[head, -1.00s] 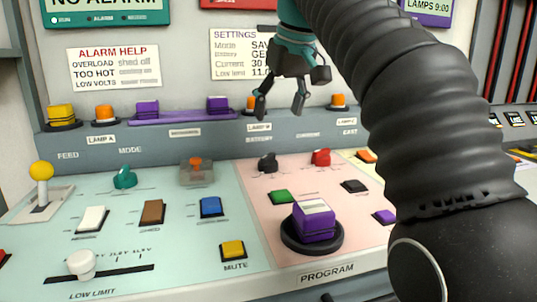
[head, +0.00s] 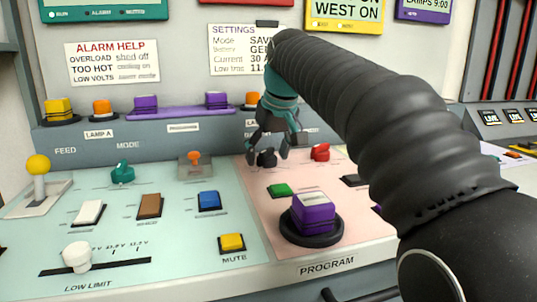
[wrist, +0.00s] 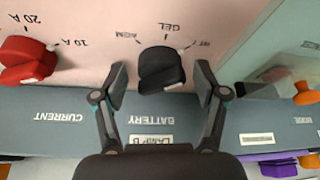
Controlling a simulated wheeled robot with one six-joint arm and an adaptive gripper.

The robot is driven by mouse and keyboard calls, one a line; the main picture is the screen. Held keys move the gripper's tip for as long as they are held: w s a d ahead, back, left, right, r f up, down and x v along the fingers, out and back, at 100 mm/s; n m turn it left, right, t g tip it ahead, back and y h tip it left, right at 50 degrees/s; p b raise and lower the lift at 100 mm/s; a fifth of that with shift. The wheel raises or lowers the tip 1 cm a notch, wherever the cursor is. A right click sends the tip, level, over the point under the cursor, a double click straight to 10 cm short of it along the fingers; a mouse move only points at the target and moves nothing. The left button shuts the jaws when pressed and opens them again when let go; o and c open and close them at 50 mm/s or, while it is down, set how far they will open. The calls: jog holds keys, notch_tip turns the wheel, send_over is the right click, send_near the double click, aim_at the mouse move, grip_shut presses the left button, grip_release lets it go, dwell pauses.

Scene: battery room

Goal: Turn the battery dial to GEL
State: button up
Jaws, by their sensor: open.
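The battery dial is a black knob (wrist: 162,70) on the pink panel, with BATTERY printed on the grey strip beside it. In the wrist view, which is upside down, AGM, GEL and a third, hard-to-read label surround it. A pale mark on the knob's edge seems to face the third label, right of GEL. My gripper (wrist: 161,84) is open, with one finger on each side of the knob and a visible gap on both sides. In the head view my gripper (head: 267,155) is low over the black dial (head: 267,159), partly hiding it.
A red CURRENT dial (wrist: 26,60) sits beside the battery dial; it also shows in the head view (head: 320,152). A green switch (head: 279,190) and a purple PROGRAM button (head: 313,212) are nearer the front. A grey-based orange toggle (head: 194,157) stands to the left.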

jog(key=c, duration=1.1)
jog(key=shift+o, duration=0.2)
jog(key=shift+r+n+p, duration=0.1)
jog(key=shift+n+p, duration=0.2)
jog(key=shift+n, duration=0.1)
jog(key=n+y, duration=0.1)
jog(key=n, duration=0.1)
jog(key=shift+w+d+n+g+p, duration=0.1)
jog(key=shift+n+g+p, duration=0.2)
jog(key=shift+g+p, duration=0.1)
jog(key=n+g, duration=0.1)
jog(key=n, duration=0.1)
jog(key=n+y, duration=0.1)
jog(key=n, duration=0.2)
jog(key=shift+w+g, duration=0.1)
jog(key=shift+g, duration=0.3)
jog(key=shift+n, duration=0.3)
